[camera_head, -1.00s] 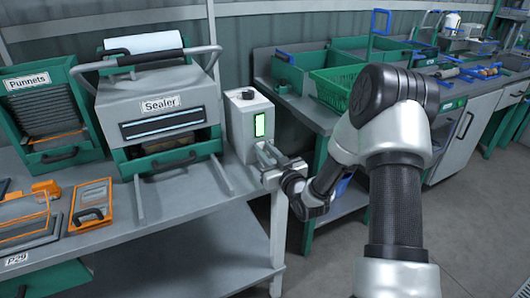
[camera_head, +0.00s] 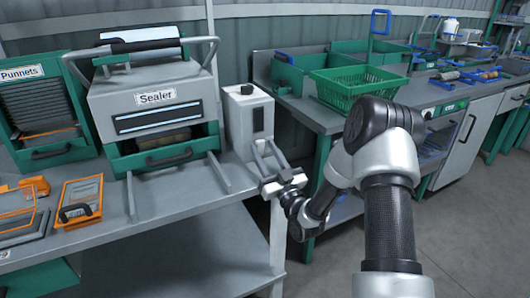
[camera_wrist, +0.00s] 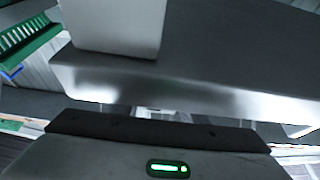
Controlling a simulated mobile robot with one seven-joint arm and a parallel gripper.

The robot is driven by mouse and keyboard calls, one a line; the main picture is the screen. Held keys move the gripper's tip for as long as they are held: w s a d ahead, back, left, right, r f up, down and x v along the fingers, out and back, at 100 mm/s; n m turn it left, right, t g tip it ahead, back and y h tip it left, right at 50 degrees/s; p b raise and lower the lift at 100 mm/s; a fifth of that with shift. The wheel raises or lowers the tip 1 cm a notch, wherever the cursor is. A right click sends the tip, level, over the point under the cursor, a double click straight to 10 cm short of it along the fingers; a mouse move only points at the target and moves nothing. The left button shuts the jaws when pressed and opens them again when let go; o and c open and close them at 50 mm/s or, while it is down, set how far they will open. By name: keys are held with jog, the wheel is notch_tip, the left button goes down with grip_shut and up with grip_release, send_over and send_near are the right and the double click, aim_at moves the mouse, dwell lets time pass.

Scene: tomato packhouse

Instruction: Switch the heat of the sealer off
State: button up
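The sealer (camera_head: 158,97) is a grey and green machine standing on the left bench. The window (camera_head: 258,119) on the box's front is dark. My gripper (camera_head: 264,149) is in front of the box, below the window, with its two fingers apart and nothing seen between them. A pale block (camera_wrist: 112,25) shows at the top of the wrist view; I cannot tell whether it is the control box. The fingertips cannot be made out there.
The punnets rack (camera_head: 38,110) stands left of the sealer, and an orange-framed tray (camera_head: 82,194) lies on the bench's front part. A green basket (camera_head: 355,84) and green bins are on the bench behind my arm. The floor at the right is clear.

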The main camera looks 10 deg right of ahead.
jog(key=shift+s, duration=0.1)
jog(key=v, duration=1.7)
jog(key=shift+s+d, duration=0.15)
jog(key=shift+s, duration=0.05)
